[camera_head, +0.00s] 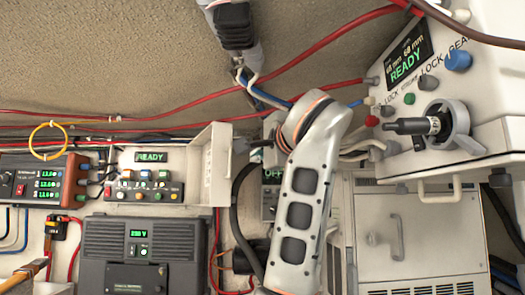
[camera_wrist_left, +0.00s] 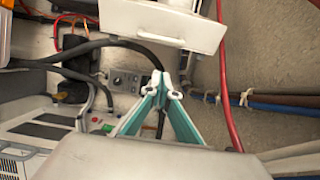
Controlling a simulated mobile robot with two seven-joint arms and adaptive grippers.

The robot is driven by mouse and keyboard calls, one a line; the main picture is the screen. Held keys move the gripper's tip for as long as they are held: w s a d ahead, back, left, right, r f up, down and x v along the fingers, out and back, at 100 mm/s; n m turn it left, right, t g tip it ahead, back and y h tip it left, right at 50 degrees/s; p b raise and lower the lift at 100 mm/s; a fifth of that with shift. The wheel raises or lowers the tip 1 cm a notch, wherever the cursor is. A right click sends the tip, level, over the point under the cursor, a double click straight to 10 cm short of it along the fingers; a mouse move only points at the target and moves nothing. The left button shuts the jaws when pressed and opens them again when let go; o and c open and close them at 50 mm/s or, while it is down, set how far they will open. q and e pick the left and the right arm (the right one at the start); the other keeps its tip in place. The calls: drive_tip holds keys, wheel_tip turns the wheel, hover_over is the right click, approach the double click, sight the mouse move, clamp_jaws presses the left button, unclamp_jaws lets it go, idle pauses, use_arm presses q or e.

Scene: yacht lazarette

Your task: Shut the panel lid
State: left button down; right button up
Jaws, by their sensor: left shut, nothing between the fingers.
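The panel (camera_head: 143,190) is a pale box with a green READY display and several switches, at left of centre in the head view. Its pale lid (camera_head: 207,160) stands open at the panel's right side. In the left wrist view the lid (camera_wrist_left: 160,22) shows at the top, with a handle on its edge. My left gripper (camera_head: 256,155) is small and partly hidden behind my arm, to the right of the lid. Its teal fingers (camera_wrist_left: 160,82) meet at the tips in the left wrist view, shut and empty, apart from the lid in the picture.
A thick black cable (camera_head: 238,200) runs down close to my left gripper. A grey control box (camera_wrist_left: 125,80) sits behind it. Red cables cross above. A large white machine (camera_head: 450,85) and a cabinet (camera_head: 430,240) fill the right. A dark unit (camera_head: 142,255) stands below the panel.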

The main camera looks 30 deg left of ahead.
use_arm(q)
drive_tip(key=a, duration=0.5)
drive_tip(key=shift+s+p, duration=0.25)
drive_tip(key=shift+p, duration=0.05)
drive_tip(key=shift+s, duration=0.1)
